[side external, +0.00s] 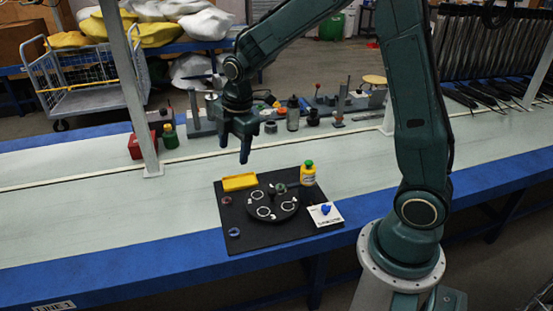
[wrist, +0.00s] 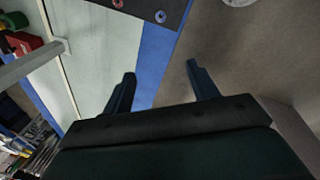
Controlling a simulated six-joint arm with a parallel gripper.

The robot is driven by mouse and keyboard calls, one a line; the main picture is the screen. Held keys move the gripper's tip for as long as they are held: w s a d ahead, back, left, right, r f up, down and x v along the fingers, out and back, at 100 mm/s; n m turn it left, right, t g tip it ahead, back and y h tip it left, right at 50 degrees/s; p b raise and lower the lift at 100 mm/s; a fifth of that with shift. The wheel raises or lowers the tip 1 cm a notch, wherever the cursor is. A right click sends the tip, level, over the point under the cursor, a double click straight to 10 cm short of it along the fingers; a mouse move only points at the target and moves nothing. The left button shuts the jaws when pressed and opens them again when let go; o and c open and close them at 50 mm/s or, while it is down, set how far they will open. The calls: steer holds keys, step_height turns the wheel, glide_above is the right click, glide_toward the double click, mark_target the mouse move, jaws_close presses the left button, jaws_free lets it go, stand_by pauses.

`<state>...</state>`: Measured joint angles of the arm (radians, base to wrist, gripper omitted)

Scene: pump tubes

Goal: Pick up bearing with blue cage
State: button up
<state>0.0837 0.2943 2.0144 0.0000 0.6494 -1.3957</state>
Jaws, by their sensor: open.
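The bearing with blue cage (side external: 234,232) is a small ring lying flat at the front left corner of the black mat (side external: 262,238). It also shows near the top of the wrist view (wrist: 160,16). A similar ring with a reddish cage (side external: 226,200) lies behind it on the mat, and shows at the top edge of the wrist view (wrist: 118,3). My gripper (side external: 234,152) is open and empty, pointing down well above the bench, behind the mat. In the wrist view its two fingers (wrist: 161,70) are spread apart, away from both rings.
On the mat are a round dark plate (side external: 272,213) with several pale rings, a yellow tray (side external: 239,182), a yellow bottle (side external: 308,174) with green cap, and a white card (side external: 325,215) with a blue piece. A grey post (side external: 138,95) stands left. The bench left of the mat is clear.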

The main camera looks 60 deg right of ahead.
steer(key=w+d+f+n+g, duration=0.1)
steer(key=w+f+n, duration=0.3)
steer(key=f, duration=0.5)
steer(key=n+g, duration=0.1)
steer(key=n, duration=0.4)
glide_above(234, 231)
step_height(234, 231, down, 12)
steer(key=shift+d+f, duration=0.1)
steer(key=shift+f, duration=4.55)
steer(key=shift+f, duration=2.55)
steer(key=c, duration=1.1)
steer(key=shift+r, duration=0.1)
step_height(234, 231, up, 20)
